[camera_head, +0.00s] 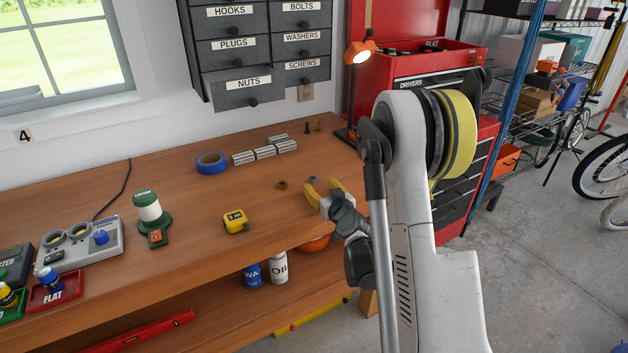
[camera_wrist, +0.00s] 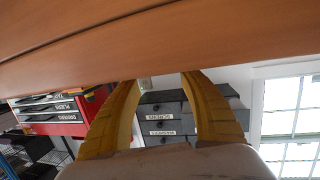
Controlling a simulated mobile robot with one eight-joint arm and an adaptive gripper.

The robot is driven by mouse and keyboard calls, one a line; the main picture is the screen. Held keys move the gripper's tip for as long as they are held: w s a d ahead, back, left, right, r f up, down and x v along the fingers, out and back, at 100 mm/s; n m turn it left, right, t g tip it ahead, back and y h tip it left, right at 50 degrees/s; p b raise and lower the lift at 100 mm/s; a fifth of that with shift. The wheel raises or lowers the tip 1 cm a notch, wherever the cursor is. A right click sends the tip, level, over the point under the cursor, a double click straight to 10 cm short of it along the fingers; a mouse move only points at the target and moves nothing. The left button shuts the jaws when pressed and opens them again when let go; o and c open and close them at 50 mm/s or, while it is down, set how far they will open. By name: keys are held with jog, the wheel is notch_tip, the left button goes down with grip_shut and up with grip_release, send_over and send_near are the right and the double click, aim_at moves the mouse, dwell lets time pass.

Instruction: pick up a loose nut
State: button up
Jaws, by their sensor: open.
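A small brown nut (camera_head: 282,185) lies loose on the wooden workbench (camera_head: 190,200), just left of my gripper. A small dark grey-blue piece (camera_head: 312,180), which looks like another nut, lies close behind the fingers. My gripper (camera_head: 324,189) is open with its yellow fingers apart and nothing visible between them, near the bench's front edge. In the wrist view my gripper (camera_wrist: 160,80) also shows open and empty, with the wooden bench surface (camera_wrist: 150,45) across the top. No nut shows in the wrist view.
Metal blocks (camera_head: 265,152), a blue tape roll (camera_head: 211,162) and small upright bolts (camera_head: 317,126) stand behind the nuts. A yellow tape measure (camera_head: 235,221) sits to the left. An orange lamp (camera_head: 358,52) and red tool chest (camera_head: 420,70) stand right. The NUTS drawer (camera_head: 242,88) protrudes.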

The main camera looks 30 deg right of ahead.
aim_at(313, 178)
jog(key=b+x, duration=0.2)
jog(key=x, duration=0.4)
jog(key=shift+r, duration=0.2)
jog(key=shift+c, duration=0.2)
grip_shut()
